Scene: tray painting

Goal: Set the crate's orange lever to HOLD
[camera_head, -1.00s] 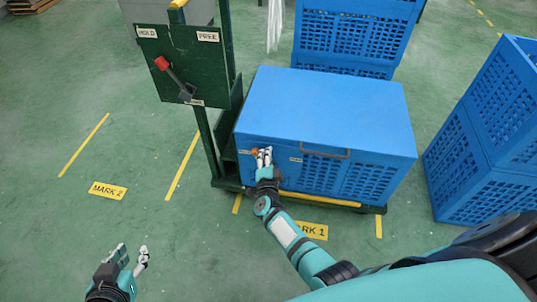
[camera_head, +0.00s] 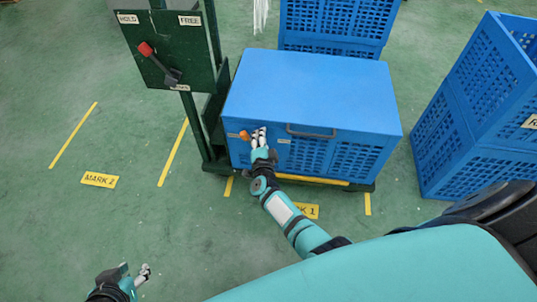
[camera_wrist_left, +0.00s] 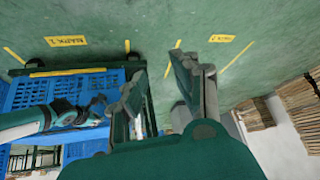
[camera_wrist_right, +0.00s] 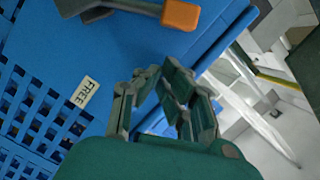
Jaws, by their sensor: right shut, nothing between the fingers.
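The blue crate (camera_head: 310,85) sits on a green trolley with its lid closed. Its orange lever (camera_head: 245,136) is on the left of the front face, with the knob near the left-hand label (camera_head: 233,135), too small to read. The FREE label (camera_wrist_right: 85,92) is clear in the right wrist view, where the orange knob (camera_wrist_right: 181,15) also shows. My right gripper (camera_head: 259,133) is just right of the knob. It is shut and empty, apart from the knob in its wrist view. The lever's base is partly hidden. My left gripper (camera_head: 136,272) is open, low over the floor.
A green panel (camera_head: 190,50) on the trolley has a red-knobbed lever (camera_head: 147,49), tilted toward its HOLD label. Blue crates stand behind and at the right (camera_head: 470,125).

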